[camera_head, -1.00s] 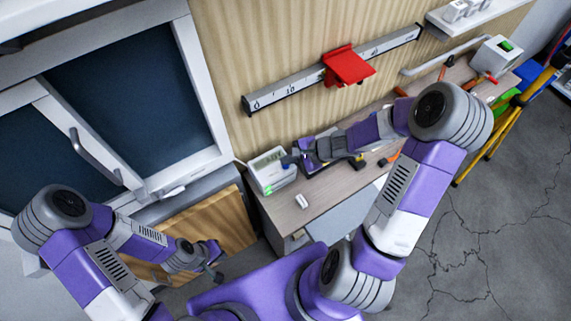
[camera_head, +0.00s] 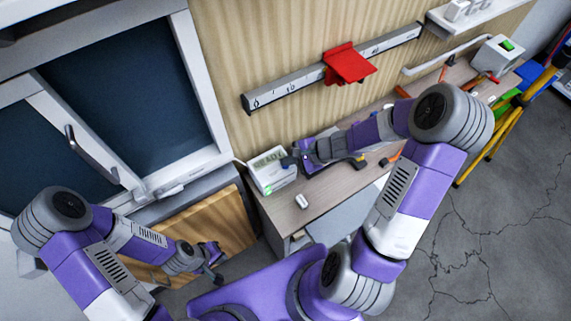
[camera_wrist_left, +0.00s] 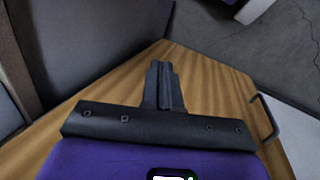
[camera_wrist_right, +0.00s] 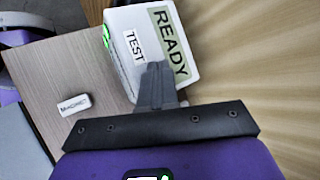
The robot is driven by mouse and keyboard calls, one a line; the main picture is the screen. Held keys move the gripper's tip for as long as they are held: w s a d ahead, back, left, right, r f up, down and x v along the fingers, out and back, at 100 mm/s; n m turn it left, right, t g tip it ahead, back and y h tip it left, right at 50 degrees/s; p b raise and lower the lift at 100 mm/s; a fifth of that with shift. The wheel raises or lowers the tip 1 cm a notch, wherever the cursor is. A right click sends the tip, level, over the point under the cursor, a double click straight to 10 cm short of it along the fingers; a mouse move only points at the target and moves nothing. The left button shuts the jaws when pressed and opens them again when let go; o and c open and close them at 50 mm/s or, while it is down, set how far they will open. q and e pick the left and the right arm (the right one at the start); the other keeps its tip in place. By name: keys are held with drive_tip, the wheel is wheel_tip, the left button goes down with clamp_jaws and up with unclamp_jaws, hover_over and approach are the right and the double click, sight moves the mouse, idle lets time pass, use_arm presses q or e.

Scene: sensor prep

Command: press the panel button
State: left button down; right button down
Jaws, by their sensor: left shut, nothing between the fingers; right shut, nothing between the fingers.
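The panel is a white box (camera_head: 272,180) on the bench against the wooden wall. Its display reads READY in the right wrist view (camera_wrist_right: 168,40), beside a TEST label (camera_wrist_right: 134,47). Green lit parts (camera_wrist_right: 106,37) show at its left edge there. My right gripper (camera_head: 287,161) is shut and empty. Its fingertips (camera_wrist_right: 155,66) overlap the box's face near the label; I cannot tell whether they touch it. The button itself cannot be made out apart from these marks. My left gripper (camera_head: 217,279) is shut and empty, low in front of a wooden board (camera_wrist_left: 215,85).
A small white labelled block (camera_head: 302,201) lies on the bench near the panel. A ruler rail (camera_head: 300,85) with a red slider (camera_head: 349,65) is on the wall above. A window with a handle (camera_head: 90,153) is at left. Tools lie along the bench at right.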

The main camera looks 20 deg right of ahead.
drive_tip(key=shift+f+b, duration=0.4)
drive_tip(key=shift+b, duration=0.1)
idle(0.4)
idle(0.3)
drive_tip(key=shift+r+p, duration=0.55)
drive_tip(key=shift+r, duration=0.3)
wheel_tip(320, 180, up, 5)
drive_tip(key=p, duration=0.4)
idle(0.6)
